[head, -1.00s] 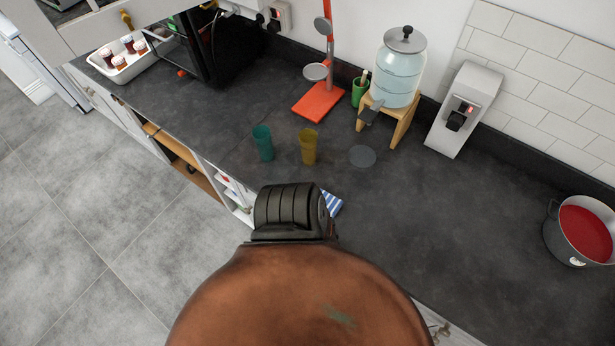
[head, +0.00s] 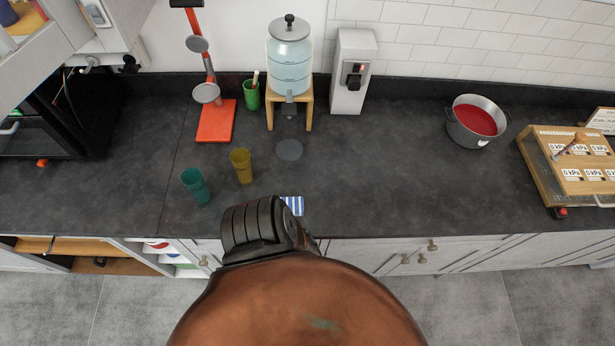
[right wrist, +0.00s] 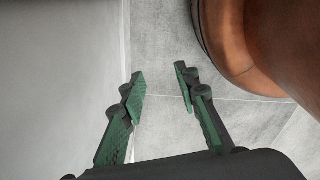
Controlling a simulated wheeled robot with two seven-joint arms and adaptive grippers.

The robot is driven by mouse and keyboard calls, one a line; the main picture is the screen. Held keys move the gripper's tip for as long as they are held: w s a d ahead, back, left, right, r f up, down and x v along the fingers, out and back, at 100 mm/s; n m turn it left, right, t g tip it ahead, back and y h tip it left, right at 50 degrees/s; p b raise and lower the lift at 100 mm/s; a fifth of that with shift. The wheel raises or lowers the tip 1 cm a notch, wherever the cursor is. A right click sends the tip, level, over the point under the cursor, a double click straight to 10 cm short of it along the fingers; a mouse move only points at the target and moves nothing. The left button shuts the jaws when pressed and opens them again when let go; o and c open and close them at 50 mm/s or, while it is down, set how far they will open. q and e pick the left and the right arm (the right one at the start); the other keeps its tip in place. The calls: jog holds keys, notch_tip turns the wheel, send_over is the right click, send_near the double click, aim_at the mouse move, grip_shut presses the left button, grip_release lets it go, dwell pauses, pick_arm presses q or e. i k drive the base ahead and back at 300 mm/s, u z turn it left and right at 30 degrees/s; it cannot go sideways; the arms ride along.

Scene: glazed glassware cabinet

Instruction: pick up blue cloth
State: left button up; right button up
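The blue cloth (head: 294,205) lies on the dark countertop near its front edge. It shows blue and white stripes in the head view, and part of it is hidden behind a dark, copper-coloured part of my own body. My right gripper (right wrist: 160,85) shows in the right wrist view. Its two green-padded fingers are apart with nothing between them, over grey floor tiles beside a pale vertical panel. The cloth is not in the right wrist view. My left gripper is not in view.
A teal cup (head: 196,185) and a yellow cup (head: 241,166) stand left of the cloth. A grey disc (head: 289,149) lies behind it. A water dispenser (head: 290,60) stands at the back, a pot of red liquid (head: 474,122) at right. The countertop (head: 390,185) right of the cloth is clear.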

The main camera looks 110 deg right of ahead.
aim_at(296, 204)
jog(key=z, duration=1)
jog(key=k, duration=0.3)
jog(key=z, duration=1.1)
